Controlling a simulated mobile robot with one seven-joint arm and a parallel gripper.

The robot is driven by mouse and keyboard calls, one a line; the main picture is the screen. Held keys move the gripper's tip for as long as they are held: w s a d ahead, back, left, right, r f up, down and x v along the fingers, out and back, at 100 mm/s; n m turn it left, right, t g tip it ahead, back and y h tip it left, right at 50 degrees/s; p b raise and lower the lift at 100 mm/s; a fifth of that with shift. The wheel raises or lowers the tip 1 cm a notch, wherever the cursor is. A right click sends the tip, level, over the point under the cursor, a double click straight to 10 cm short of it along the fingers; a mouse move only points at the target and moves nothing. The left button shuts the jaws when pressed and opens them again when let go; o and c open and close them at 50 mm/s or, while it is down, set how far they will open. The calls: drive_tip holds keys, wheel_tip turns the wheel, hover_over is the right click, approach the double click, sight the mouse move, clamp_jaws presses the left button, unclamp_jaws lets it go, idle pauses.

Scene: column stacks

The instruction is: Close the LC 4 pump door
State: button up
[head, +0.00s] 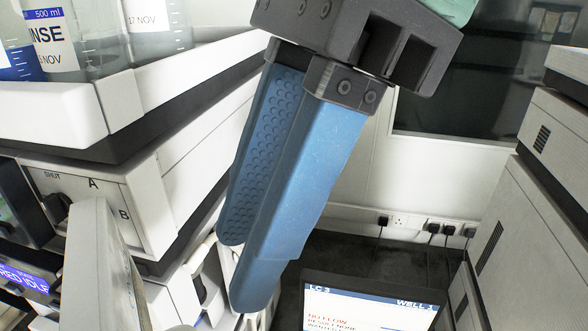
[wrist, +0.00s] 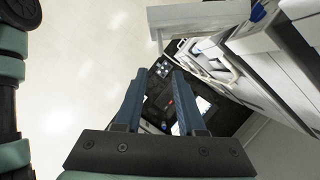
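A white door-like panel (head: 95,265) stands swung out from the left stack in the head view, at the lower left. It shows edge-on in the wrist view as a pale strip (wrist: 198,32) jutting out from the stack. No LC 4 label is readable on it. My gripper (head: 245,275) is open and empty, with its blue fingers pointing down, to the right of the panel and apart from it in the picture. In the wrist view the fingers (wrist: 155,75) are spread with nothing between them. Pump parts behind the fingers are partly hidden.
Above the panel are a module with an A/B valve knob (head: 57,207) and a white tray (head: 50,108) of bottles. A screen reading LC 3 (head: 365,305) is at the bottom. Another stack (head: 510,225) stands at right. Open floor (wrist: 80,60) shows in the wrist view.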

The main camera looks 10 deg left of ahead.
sight(102, 289)
drive_tip(key=b+x, duration=0.6)
drive_tip(key=x, duration=0.5)
drive_tip(key=shift+a+f, duration=0.1)
drive_tip(key=shift+f, duration=0.1)
clamp_jaws()
idle(1.0)
